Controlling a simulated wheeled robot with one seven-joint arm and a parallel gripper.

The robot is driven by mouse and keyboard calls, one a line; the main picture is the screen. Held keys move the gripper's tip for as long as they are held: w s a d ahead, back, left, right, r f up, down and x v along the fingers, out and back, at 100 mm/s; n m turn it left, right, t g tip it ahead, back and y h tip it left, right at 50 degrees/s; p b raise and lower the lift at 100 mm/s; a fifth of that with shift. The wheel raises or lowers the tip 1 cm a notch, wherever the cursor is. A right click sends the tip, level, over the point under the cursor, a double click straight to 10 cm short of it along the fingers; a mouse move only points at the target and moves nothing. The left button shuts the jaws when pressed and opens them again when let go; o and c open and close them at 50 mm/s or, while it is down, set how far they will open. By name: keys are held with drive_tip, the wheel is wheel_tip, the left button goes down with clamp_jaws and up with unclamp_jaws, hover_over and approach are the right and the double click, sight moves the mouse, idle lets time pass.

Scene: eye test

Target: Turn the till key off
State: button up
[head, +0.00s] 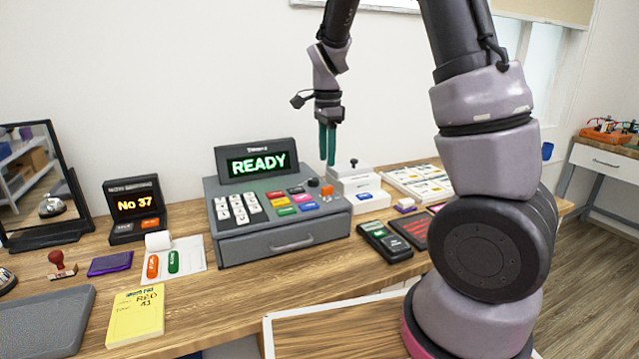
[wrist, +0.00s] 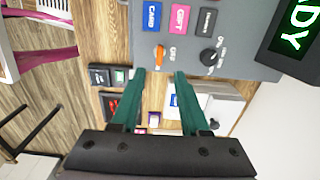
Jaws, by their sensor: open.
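The grey till (head: 268,247) stands on the wooden counter, its green display (head: 258,164) reading READY. A small orange key-like piece (head: 327,190) sits at the right of its key panel. It also shows in the wrist view (wrist: 159,54), upright in the picture, with small lettering beside it too blurred to read surely. A black round knob (wrist: 209,57) is to its right there. My gripper (head: 327,162) points down above the till's right side, its green fingers apart and empty. In the wrist view the orange piece appears just beyond the gap between the fingertips (wrist: 160,72).
A white box-like device (head: 352,182) stands close to the till's right side, near my fingers. A card reader (head: 384,241) lies at the right front. A queue display (head: 134,209) stands left of the till. Bare counter lies in front of the till.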

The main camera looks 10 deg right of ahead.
sight(327, 187)
wheel_tip(327, 187, down, 9)
drive_tip(key=shift+r, duration=0.1)
idle(0.3)
clamp_jaws()
